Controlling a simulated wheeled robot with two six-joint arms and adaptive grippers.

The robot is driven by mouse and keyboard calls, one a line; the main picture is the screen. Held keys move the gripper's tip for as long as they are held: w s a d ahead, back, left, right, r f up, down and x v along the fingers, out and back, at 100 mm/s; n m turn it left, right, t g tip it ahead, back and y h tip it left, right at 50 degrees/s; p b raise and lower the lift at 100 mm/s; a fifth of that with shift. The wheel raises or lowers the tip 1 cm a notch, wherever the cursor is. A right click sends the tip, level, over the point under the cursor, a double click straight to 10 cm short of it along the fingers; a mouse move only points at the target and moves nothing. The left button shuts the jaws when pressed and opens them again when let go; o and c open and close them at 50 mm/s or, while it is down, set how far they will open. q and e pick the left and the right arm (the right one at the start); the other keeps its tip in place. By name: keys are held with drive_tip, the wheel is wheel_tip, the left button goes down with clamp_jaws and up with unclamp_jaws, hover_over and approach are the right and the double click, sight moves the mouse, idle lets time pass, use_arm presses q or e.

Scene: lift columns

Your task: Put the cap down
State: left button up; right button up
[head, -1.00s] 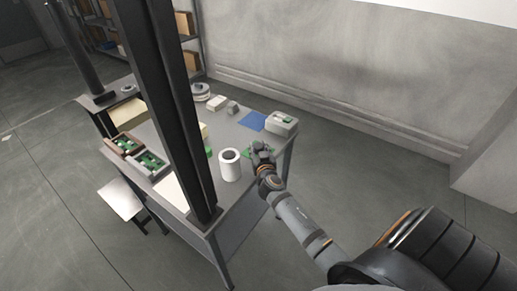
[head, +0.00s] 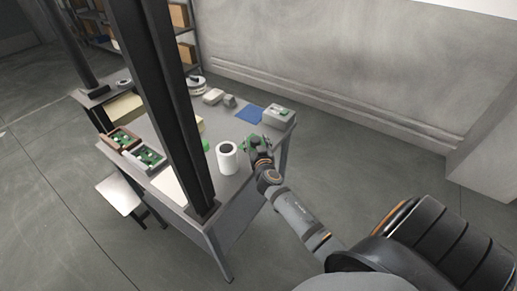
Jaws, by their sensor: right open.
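My left gripper is not in view.
A blue mat (head: 248,115) and a light grey box (head: 279,117) lie behind the gripper. Trays with green boards (head: 149,158) sit at the table's left. A dark upright post (head: 167,110) hides the table's middle. A white-topped stool (head: 119,193) stands at left.

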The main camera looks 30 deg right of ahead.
drive_tip(key=b+v, duration=0.1)
drive_tip(key=v, duration=1)
drive_tip(key=shift+b, duration=0.4)
drive_tip(key=shift+s, duration=0.1)
